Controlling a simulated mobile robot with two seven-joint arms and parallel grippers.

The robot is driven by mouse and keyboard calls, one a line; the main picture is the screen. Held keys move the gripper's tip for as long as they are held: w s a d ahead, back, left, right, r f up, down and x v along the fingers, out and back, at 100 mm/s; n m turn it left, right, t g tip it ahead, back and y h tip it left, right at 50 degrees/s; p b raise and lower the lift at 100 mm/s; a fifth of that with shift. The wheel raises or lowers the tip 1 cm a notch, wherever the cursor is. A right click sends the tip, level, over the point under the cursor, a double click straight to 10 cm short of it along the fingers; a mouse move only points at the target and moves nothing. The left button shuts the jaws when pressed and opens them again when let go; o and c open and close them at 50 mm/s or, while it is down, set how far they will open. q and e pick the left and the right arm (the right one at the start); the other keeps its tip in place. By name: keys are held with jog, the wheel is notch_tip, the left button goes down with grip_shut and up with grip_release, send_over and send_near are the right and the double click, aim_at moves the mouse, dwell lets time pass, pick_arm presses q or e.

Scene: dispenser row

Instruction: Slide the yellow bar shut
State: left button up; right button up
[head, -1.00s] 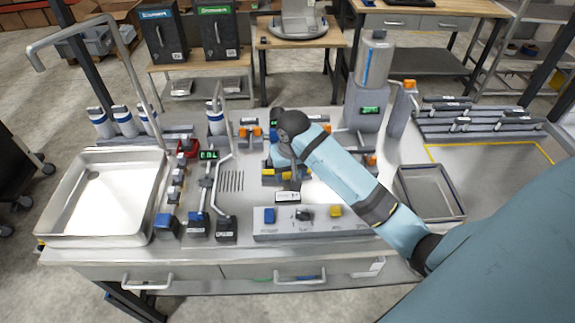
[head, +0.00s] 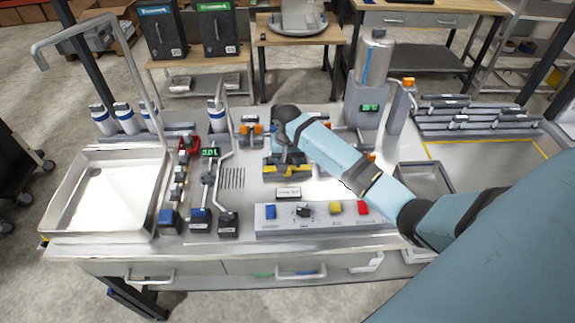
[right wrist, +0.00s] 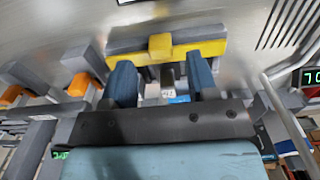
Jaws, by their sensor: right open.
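The yellow bar (head: 271,170) sits on a low dark slide unit near the middle of the bench in the head view. In the right wrist view the yellow bar (right wrist: 205,50) lies across the upper middle, with a raised yellow block at its centre and grey parts along it. My right gripper (right wrist: 160,68) is open, its two blue fingers apart and pointing at the bar. The fingertips are close to the bar's near edge; I cannot tell whether they touch. In the head view my right arm and wrist partly hide the unit and the fingers. My left gripper is not in view.
A panel with blue, black, yellow and red controls (head: 335,209) stands in front of the bar. Levers and a green display (head: 209,153) are to its left, beside an empty tray (head: 95,237). A metal cylinder dispenser (head: 374,60) stands behind, to the right.

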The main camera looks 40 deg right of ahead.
notch_tip(320, 180, down, 2)
jog(key=shift+f, duration=0.1)
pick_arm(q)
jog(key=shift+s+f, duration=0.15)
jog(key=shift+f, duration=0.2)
pick_arm(e)
jog(key=shift+f, duration=0.35)
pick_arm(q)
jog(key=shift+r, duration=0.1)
pick_arm(e)
jog(key=shift+c, duration=0.4)
